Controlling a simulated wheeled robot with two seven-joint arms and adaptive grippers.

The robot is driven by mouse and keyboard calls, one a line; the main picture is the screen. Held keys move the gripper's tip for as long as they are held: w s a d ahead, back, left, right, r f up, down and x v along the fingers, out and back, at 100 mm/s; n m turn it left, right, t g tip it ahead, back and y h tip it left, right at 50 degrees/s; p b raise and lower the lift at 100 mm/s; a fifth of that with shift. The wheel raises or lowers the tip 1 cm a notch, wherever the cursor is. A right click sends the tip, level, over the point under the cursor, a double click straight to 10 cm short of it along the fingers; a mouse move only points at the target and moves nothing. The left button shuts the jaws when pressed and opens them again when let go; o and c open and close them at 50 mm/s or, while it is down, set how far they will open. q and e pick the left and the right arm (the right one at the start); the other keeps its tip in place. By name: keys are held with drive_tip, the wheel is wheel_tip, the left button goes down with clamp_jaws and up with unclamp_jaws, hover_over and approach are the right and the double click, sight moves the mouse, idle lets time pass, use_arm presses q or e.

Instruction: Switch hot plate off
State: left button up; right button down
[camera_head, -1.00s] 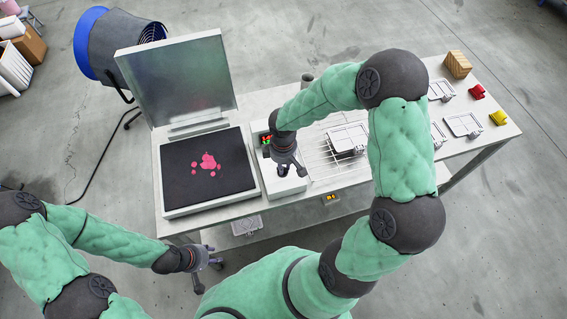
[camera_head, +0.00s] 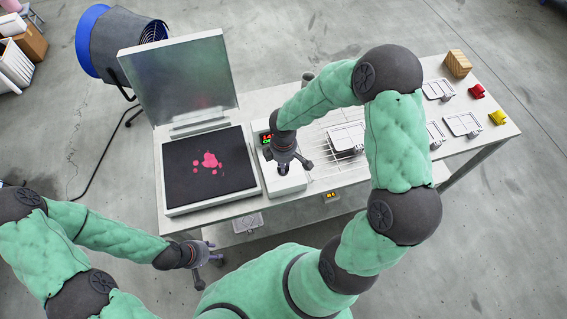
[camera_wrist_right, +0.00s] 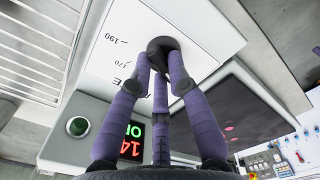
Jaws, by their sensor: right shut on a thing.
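The hot plate has a black top (camera_head: 208,178) with pink blobs on it and a raised metallic lid (camera_head: 180,80) behind. Its white control box (camera_head: 287,184) is to the right of the black top. My right gripper (camera_head: 285,165) is over that box. In the right wrist view, my right gripper's fingers (camera_wrist_right: 168,75) are shut around a black knob (camera_wrist_right: 163,44) on the white panel (camera_wrist_right: 120,45), beside dial marks such as 170 and 190. A display (camera_wrist_right: 132,141) there shows green ON and red digits, partly covered. My left gripper (camera_head: 213,252) is open and empty, in front of the table.
A wire rack (camera_head: 315,150) with a tray (camera_head: 346,137) is right of the control box. More trays, a wooden block (camera_head: 457,64), and red (camera_head: 477,91) and yellow (camera_head: 498,118) items are farther right. A blue-rimmed fan (camera_head: 110,50) stands behind.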

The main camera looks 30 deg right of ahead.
drive_tip(key=c, duration=1.2)
unclamp_jaws()
drive_tip(key=shift+w, duration=0.1)
drive_tip(key=shift+o, duration=0.2)
wheel_tip(320, 180, up, 12)
